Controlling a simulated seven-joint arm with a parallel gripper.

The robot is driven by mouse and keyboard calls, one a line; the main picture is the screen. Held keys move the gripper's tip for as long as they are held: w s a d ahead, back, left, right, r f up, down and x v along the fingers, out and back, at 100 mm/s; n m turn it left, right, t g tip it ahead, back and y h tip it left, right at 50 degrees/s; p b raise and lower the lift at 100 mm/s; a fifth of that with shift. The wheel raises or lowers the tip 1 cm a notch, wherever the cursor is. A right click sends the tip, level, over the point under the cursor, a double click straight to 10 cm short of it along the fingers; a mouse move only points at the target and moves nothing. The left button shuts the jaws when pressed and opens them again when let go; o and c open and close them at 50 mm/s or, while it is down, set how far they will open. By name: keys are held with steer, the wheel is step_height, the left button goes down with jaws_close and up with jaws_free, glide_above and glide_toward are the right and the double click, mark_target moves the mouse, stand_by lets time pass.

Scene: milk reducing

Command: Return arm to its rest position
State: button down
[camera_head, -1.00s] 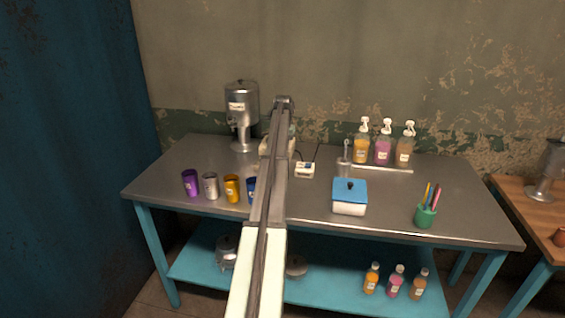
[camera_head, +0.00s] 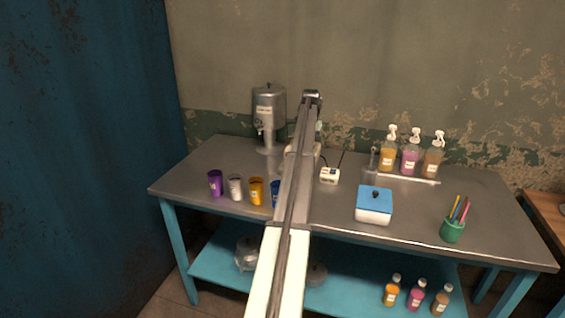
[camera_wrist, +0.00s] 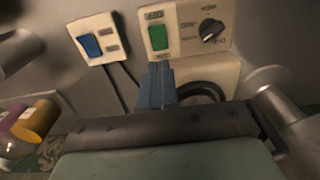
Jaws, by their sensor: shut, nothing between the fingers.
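My arm (camera_head: 293,180) reaches from the bottom of the head view over the steel table (camera_head: 330,215) toward the wall. In the head view its end hides the gripper. In the wrist view my gripper (camera_wrist: 158,84) shows as blue-grey fingers closed together, with nothing between them. The fingertips lie in front of a beige control panel (camera_wrist: 185,32) with a green switch and a black knob. I cannot tell whether they touch it. Most of the appliance with this panel is hidden behind the arm in the head view.
Several cups, including a purple one (camera_head: 215,183), stand left of the arm. A steel dispenser (camera_head: 269,115) stands behind them. A small white switch box (camera_head: 329,175), a blue-lidded box (camera_head: 373,205), pump bottles (camera_head: 410,156) and a green pencil cup (camera_head: 452,230) are to the right.

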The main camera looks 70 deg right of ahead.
steer(key=shift+w, duration=0.1)
